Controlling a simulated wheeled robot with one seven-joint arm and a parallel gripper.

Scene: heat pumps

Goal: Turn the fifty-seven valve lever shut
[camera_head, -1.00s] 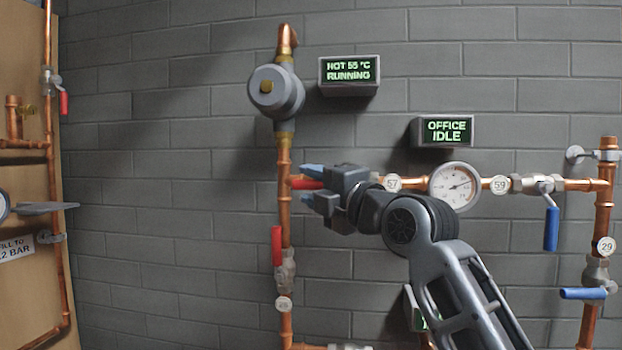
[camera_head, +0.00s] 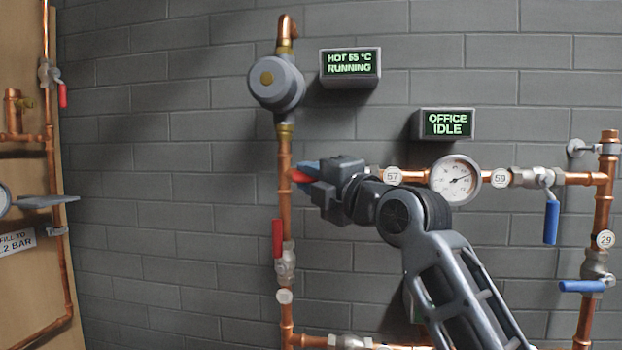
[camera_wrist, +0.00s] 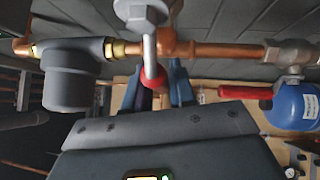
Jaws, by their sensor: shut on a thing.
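The fifty-seven valve sits on the copper branch pipe by its round "57" tag (camera_head: 392,176); its body is hidden behind my gripper in the head view. Its red lever (camera_head: 299,176) shows only at its end, pointing left near the vertical pipe. My gripper (camera_head: 306,179) is shut on this lever, with blue fingertips on either side of it. In the wrist view the lever's red grip (camera_wrist: 153,79) lies between the fingers of my gripper (camera_wrist: 158,92), with its bare metal part reaching up to the valve.
A gauge (camera_head: 455,181) and the blue-levered "59" valve (camera_head: 551,221) are to the right. A pump (camera_head: 276,83) is above.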

